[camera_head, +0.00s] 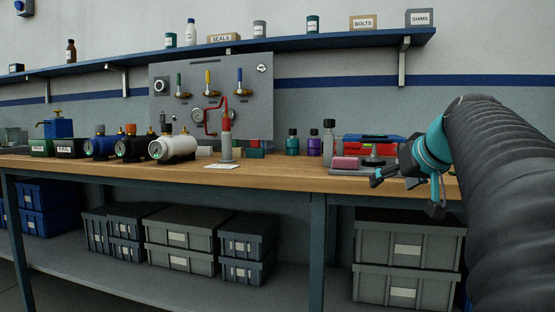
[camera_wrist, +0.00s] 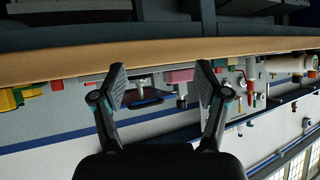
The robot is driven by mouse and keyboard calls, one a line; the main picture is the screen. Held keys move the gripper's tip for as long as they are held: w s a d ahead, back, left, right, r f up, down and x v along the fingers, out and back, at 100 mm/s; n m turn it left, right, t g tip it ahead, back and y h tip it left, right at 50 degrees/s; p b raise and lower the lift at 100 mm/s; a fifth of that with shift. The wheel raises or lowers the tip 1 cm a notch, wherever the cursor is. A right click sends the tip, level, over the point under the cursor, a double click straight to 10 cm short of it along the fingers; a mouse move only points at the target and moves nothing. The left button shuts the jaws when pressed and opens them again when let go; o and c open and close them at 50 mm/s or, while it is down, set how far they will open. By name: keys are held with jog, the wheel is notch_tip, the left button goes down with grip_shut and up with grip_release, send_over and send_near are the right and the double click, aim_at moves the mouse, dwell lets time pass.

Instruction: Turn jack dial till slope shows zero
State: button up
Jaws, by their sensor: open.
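A small rig with a blue top plate (camera_head: 374,138) stands on the right part of the workbench. Under the plate is a dark round knob (camera_head: 373,161), perhaps the jack dial. A pink block (camera_head: 346,163) lies beside it. No slope reading can be made out. My gripper (camera_head: 405,192) is open and empty at the bench's front edge, apart from the rig and to its front right. In the wrist view, which is upside down, the rig's blue plate (camera_wrist: 153,100) and the pink block (camera_wrist: 180,75) show beyond and between my spread fingers (camera_wrist: 162,84).
A valve panel (camera_head: 255,85) and a shelf (camera_head: 340,39) are behind.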

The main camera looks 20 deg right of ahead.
jog(key=d+r+t+h, duration=0.2)
jog(key=d+r, duration=0.5)
jog(key=d, duration=0.3)
jog(key=x, duration=1.2)
jog(key=shift+w+f, duration=0.25)
jog(key=shift+f, duration=0.05)
jog(key=c, duration=1.2)
